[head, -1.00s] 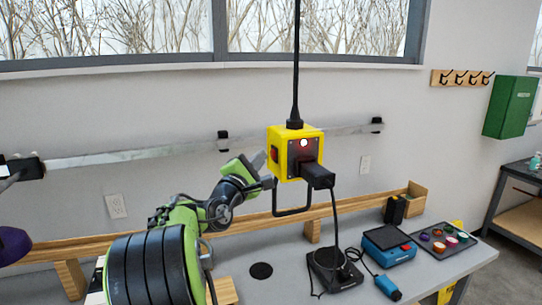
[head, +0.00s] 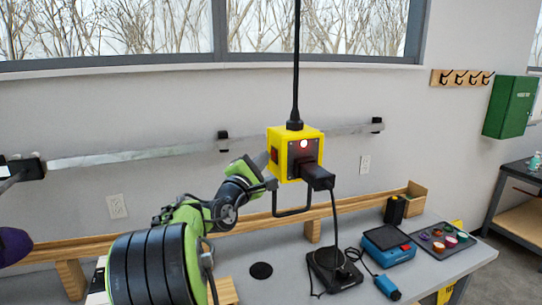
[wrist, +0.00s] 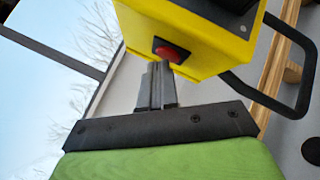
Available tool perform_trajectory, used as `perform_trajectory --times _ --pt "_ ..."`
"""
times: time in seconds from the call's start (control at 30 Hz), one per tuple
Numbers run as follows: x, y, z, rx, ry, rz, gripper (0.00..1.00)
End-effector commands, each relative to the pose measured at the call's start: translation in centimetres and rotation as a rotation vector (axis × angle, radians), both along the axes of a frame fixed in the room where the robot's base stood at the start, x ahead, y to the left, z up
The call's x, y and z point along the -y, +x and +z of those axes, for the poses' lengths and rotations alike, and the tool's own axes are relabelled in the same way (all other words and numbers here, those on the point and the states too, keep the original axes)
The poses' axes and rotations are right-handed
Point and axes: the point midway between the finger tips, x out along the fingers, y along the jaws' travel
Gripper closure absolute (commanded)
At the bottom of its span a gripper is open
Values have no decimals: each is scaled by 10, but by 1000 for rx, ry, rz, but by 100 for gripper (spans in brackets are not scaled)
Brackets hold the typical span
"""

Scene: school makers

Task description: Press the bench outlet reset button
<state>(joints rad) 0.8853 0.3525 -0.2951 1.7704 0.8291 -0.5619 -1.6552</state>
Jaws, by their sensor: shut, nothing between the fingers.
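The yellow outlet box (head: 284,173) hangs from a black cable above the bench. A red button (head: 273,155) is on its left side. In the wrist view, the red button (wrist: 172,54) sits in a dark square surround on the yellow face (wrist: 200,45). My gripper (wrist: 157,66) is shut and empty, its fingertips right at the lower left edge of the button; I cannot tell whether they touch it. In the head view, my gripper (head: 268,184) is at the box's left side. A small lamp (head: 304,144) on the front face glows red.
A black plug (head: 318,177) sticks out of the box's front, its cord dropping to a black device (head: 335,270). A black handle loop (head: 292,212) hangs under the box. A blue device (head: 388,243) and a tray (head: 446,252) stand on the bench at right.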

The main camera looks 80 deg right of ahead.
Motion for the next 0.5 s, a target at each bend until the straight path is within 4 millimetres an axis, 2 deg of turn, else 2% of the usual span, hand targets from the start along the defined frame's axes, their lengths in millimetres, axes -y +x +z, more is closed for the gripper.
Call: perform_trajectory --times 0.33,0.5 --pt "1 -2 0 0 -1 -1 100" --pt "-2 4 -1 -1 1 1 100"
